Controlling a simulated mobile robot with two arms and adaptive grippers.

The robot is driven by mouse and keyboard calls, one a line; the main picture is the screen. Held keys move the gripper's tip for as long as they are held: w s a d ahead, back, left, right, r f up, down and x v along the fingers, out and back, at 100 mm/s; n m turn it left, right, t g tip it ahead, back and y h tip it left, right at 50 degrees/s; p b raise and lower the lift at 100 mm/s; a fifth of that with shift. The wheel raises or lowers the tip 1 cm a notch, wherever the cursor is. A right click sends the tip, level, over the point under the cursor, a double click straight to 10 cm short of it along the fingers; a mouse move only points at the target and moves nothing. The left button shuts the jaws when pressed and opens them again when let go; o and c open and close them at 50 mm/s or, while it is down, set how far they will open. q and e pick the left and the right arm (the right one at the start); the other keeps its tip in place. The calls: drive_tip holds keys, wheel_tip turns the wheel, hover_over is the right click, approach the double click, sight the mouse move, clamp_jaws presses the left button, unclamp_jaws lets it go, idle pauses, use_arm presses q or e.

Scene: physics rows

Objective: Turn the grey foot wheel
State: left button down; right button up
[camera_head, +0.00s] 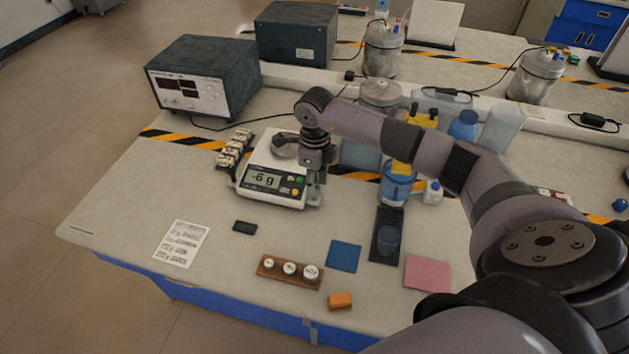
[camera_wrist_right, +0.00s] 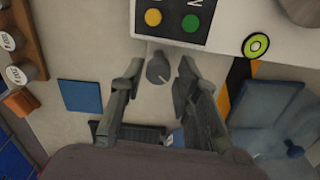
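The white balance (camera_head: 240,188) stands on the bench in the head view, its display reading -6 g. Its edge shows at the top of the right wrist view (camera_wrist_right: 225,42), with yellow and green buttons and a round green bubble level (camera_wrist_right: 255,45). The grey foot wheel (camera_wrist_right: 158,70) sticks out from that edge, with a light mark on its face. My right gripper (camera_wrist_right: 160,74) is open, with one finger on each side of the wheel and gaps visible. In the head view the right gripper (camera_head: 315,194) is at the balance's front right corner. My left gripper is out of view.
A wooden block with white-topped weights (camera_head: 290,270), a blue square (camera_head: 345,256) and an orange block (camera_head: 340,301) lie in front. A grey instrument (camera_head: 202,80) stands behind left. Bench left of the printed sheet (camera_head: 182,243) is clear.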

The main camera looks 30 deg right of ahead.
drive_tip(key=shift+o, duration=0.9)
drive_tip(key=shift+f, duration=0.1)
wheel_tip(320, 180, up, 12)
idle(0.3)
